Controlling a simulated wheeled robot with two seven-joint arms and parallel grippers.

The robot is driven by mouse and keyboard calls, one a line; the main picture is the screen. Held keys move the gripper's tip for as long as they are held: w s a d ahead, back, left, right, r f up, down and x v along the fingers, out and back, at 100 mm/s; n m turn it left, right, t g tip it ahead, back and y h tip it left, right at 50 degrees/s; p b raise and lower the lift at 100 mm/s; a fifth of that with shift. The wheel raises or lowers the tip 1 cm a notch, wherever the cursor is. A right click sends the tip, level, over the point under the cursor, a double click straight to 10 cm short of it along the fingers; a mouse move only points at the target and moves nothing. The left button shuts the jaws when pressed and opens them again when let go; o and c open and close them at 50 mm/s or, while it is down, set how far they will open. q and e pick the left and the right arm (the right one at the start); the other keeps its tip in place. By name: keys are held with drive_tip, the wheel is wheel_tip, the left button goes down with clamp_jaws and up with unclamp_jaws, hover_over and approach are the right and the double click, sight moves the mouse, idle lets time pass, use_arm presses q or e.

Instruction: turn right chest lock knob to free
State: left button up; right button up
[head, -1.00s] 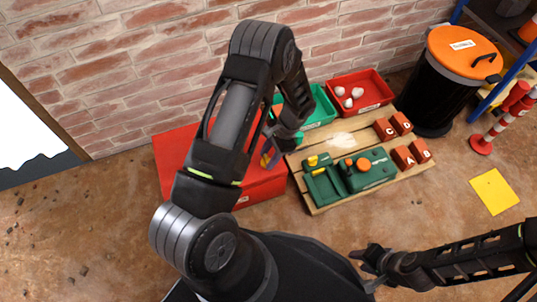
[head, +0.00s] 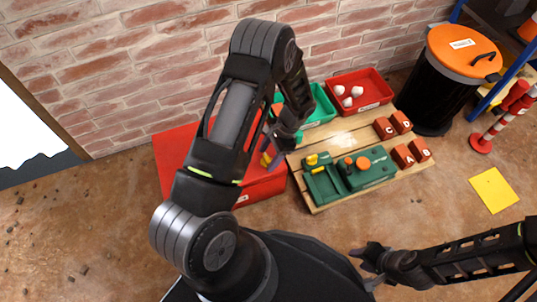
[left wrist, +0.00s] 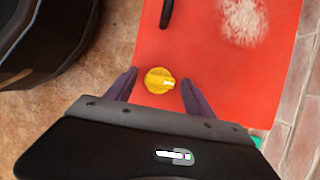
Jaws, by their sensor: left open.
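The red chest (head: 178,150) stands against the brick wall, partly hidden behind my left arm. Its yellow lock knob (left wrist: 159,80) shows in the left wrist view on the red face (left wrist: 215,75), with a pale mark on one side of the knob. A bit of yellow also shows by my gripper in the head view. My left gripper (left wrist: 158,88) is open, with one finger on each side of the knob and visible gaps between. Whether the fingertips reach down past the knob is unclear. My right gripper (head: 362,262) is at the lower right, away from the chest; its jaws are too small to judge.
A wooden pallet table (head: 345,137) holds a green device (head: 368,172) and several red lettered blocks (head: 403,156). Behind are a green bin (head: 322,108) and a red bin (head: 373,85) with white lumps. A black barrel (head: 440,85) stands right. A dark handle (left wrist: 167,12) is on the chest.

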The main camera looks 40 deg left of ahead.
use_arm(q)
drive_tip(key=shift+r, duration=0.1)
drive_tip(key=p+v, duration=0.2)
drive_tip(key=v, duration=0.5)
drive_tip(key=shift+r, duration=0.25)
drive_tip(key=shift+w+d, duration=0.1)
drive_tip(key=shift+w, duration=0.05)
